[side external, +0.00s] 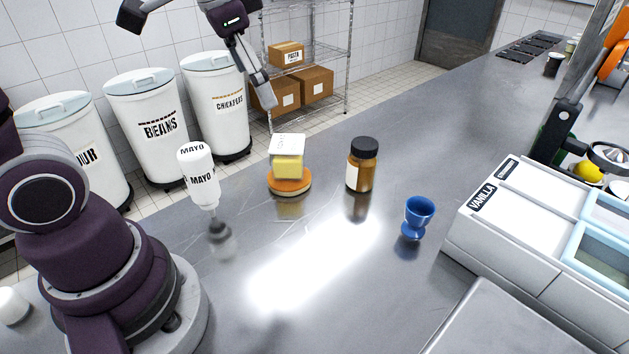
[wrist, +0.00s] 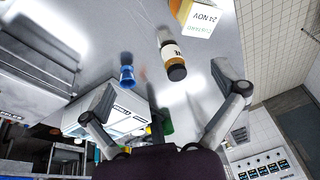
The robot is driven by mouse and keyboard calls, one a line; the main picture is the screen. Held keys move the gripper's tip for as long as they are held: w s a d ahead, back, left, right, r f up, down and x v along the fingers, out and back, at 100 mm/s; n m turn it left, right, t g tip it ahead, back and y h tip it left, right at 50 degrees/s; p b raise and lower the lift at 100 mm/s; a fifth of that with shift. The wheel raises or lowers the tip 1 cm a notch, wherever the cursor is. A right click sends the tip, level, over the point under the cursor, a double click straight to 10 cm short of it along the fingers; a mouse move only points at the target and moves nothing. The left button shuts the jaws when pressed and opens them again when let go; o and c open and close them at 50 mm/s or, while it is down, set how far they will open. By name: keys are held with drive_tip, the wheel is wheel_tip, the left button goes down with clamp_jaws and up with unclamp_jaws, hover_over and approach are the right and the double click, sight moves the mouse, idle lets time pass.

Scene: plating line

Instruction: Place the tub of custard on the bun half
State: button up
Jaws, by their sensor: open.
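The tub of custard (side external: 288,167), a yellow block-like body under a white top, sits upright on the round orange-brown bun half (side external: 291,187) on the steel counter. In the wrist view the tub's labelled white top (wrist: 203,20) is at the upper edge, reading custard and 24 NOV; the bun half is mostly out of frame or hidden there. My gripper (wrist: 162,103) is open, with its fingers spread wide and nothing between them. It is apart from the tub. In the side view it is raised at the top, above and behind the tub, partly cut off by the frame.
A brown jar with a black lid (side external: 362,167) stands right of the tub, with a blue egg cup (side external: 418,216) further right. A white mayo bottle (side external: 198,174) stands left. A white vanilla-labelled dispenser (side external: 495,215) fills the right side. The front middle counter is clear.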

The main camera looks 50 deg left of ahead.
drive_tip(key=s+d+f+n+t, duration=0.2)
drive_tip(key=s+n, duration=0.1)
drive_tip(key=s, duration=0.3)
drive_tip(key=shift+s+f, duration=0.3)
drive_tip(key=shift+s, duration=0.05)
